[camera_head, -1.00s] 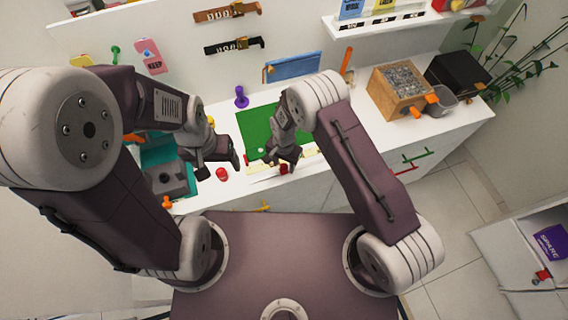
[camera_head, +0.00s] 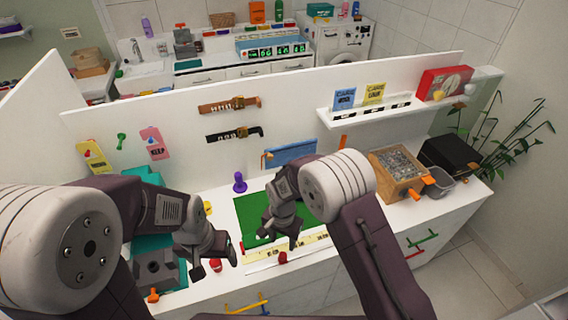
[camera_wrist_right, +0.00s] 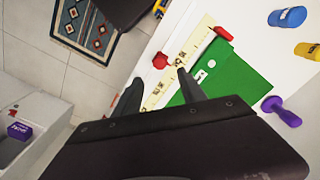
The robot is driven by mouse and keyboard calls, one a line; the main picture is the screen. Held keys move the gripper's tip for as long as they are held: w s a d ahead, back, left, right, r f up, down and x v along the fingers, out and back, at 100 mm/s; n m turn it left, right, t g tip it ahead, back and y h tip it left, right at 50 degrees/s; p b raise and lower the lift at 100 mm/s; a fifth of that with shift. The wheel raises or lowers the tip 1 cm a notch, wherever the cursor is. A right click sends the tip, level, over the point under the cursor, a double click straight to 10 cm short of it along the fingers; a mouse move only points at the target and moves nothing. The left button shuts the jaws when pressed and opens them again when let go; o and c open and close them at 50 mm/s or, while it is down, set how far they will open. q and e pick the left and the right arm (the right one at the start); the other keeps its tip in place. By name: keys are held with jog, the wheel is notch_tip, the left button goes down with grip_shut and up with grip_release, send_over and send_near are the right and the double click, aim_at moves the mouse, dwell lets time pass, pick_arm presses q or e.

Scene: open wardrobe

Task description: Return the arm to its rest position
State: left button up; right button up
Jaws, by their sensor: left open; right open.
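My left gripper (camera_head: 228,254) is at the left of the white counter, above its front part beside a red object. It is open with nothing seen between its fingers. My right gripper (camera_head: 291,240) hangs over the green mat (camera_head: 248,210), near a pale yellow strip (camera_head: 312,246). In the right wrist view its two dark fingers (camera_wrist_right: 157,88) are apart and empty, above the strip and the counter edge.
A red knob (camera_head: 283,258) lies near the counter's front edge. A purple-handled object (camera_head: 239,182) stands behind the mat. A wooden box (camera_head: 398,168) and a black box (camera_head: 452,158) stand at the right. A shelf (camera_head: 400,108) juts from the back panel.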

jog(key=w+d+r+m+t+b, duration=0.25)
jog(key=d+r+b, duration=0.35)
jog(key=d, duration=0.6)
jog(key=s+d+f+n, duration=0.1)
jog(key=s+d+n, duration=0.2)
jog(key=s, duration=0.4)
jog(key=s+d+f+n+g+b, duration=0.1)
jog(key=s+d+n, duration=0.3)
jog(key=s, duration=0.3)
jog(key=shift+s+b, duration=0.15)
jog(key=shift+b, duration=0.15)
jog(key=shift+s, duration=0.2)
